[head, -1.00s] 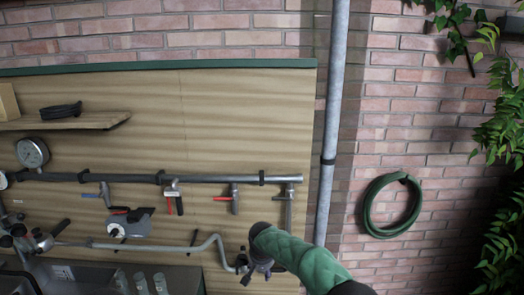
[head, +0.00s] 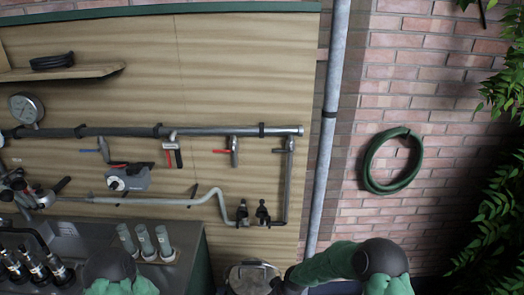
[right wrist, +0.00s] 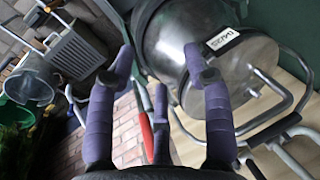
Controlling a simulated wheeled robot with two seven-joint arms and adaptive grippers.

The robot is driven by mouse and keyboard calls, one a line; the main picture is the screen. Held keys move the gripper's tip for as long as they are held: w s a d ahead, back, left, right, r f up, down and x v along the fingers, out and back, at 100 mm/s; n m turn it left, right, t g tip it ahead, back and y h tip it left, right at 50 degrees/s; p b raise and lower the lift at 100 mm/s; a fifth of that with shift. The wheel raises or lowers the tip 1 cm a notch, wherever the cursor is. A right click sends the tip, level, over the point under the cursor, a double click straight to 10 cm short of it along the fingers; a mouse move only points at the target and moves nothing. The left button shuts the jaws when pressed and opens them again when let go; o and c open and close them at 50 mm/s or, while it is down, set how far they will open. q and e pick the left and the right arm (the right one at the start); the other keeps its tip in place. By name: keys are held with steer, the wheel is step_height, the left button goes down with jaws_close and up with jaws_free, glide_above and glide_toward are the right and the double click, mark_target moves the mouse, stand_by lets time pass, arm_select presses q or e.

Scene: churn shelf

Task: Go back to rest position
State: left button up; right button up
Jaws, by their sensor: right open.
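My right gripper (right wrist: 160,68) has its purple-grey fingers spread, with nothing between them in the right wrist view. Beyond the fingers stands a shiny round metal vessel (right wrist: 172,45) with a white label; the gripper does not hold it. In the head view my right arm bends low at the bottom right, and its gripper's fingers cannot be made out clearly. A bit of my left arm shows at the bottom left; its gripper is not seen.
A wooden wall panel (head: 230,60) carries a grey pipe (head: 215,131) with taps and black fittings (head: 263,213). A metal churn (head: 252,275) stands at the bottom. A sink counter (head: 185,235) with bottles is at lower left. A green hose (head: 368,170) hangs on brick.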

steer(key=s+d+f+m+b, duration=0.1)
steer(key=s+d+f, duration=0.1)
steer(key=s, duration=0.6)
steer(key=s+d+f+b, duration=0.1)
steer(key=s+f+b, duration=0.1)
steer(key=s+f, duration=0.3)
steer(key=s+d+f+m+g+b, duration=0.1)
steer(key=s+f, duration=0.3)
steer(key=s, duration=0.8)
steer(key=shift+s+d+f+m+y, duration=0.15)
steer(key=shift+d+f+m+y, duration=0.2)
steer(key=shift+d, duration=0.45)
steer(key=shift+r, duration=0.1)
